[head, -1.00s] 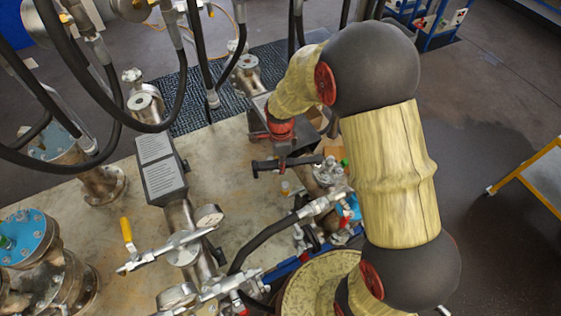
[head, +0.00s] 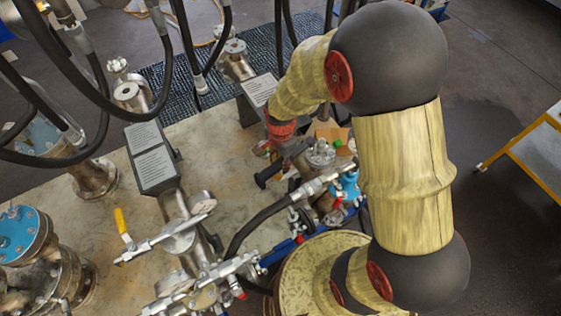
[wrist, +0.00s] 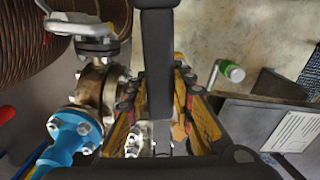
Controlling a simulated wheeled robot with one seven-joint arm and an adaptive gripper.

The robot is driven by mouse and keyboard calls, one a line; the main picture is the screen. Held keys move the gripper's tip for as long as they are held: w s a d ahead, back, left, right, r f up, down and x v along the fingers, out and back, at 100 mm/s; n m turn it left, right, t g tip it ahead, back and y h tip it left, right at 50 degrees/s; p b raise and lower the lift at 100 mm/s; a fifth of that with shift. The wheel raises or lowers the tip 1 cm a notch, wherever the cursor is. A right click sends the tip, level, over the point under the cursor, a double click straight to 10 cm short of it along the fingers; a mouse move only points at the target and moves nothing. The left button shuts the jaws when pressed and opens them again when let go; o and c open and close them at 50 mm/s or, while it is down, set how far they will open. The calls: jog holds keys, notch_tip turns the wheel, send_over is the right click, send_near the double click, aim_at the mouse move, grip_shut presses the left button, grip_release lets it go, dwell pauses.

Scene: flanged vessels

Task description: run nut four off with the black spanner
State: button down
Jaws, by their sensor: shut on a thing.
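My gripper (wrist: 160,112) is shut on the black spanner (wrist: 157,55), which runs up the middle of the wrist view. In the head view my gripper (head: 290,147) hangs over the worktop beside a small metal flange with nuts (head: 320,152). The dark end of the spanner (head: 268,177) points down and left there; the rest is hidden by the gripper. In the wrist view a blue flange with bolts (wrist: 72,130) lies left of the gripper, and a pale metal fitting (wrist: 138,138) shows between the fingers. I cannot tell which nut is four, or whether the spanner touches any nut.
Grey boxes with printed labels (head: 153,158) stand on the worktop (head: 205,150). Black hoses (head: 265,215), valves and a large blue-topped vessel (head: 18,235) crowd the left and front.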

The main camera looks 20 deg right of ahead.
jog(key=shift+r+p, duration=1.6)
jog(key=shift+r, duration=1)
jog(key=shift+f, duration=0.1)
jog(key=shift+w+f, duration=0.1)
jog(key=shift+w, duration=0.05)
jog(key=w+f+m+b, duration=0.2)
jog(key=w+m+b, duration=0.1)
jog(key=w+m, duration=0.3)
jog(key=shift+w+a, duration=0.35)
jog(key=shift+w, duration=0.25)
jog(key=shift+f, duration=0.2)
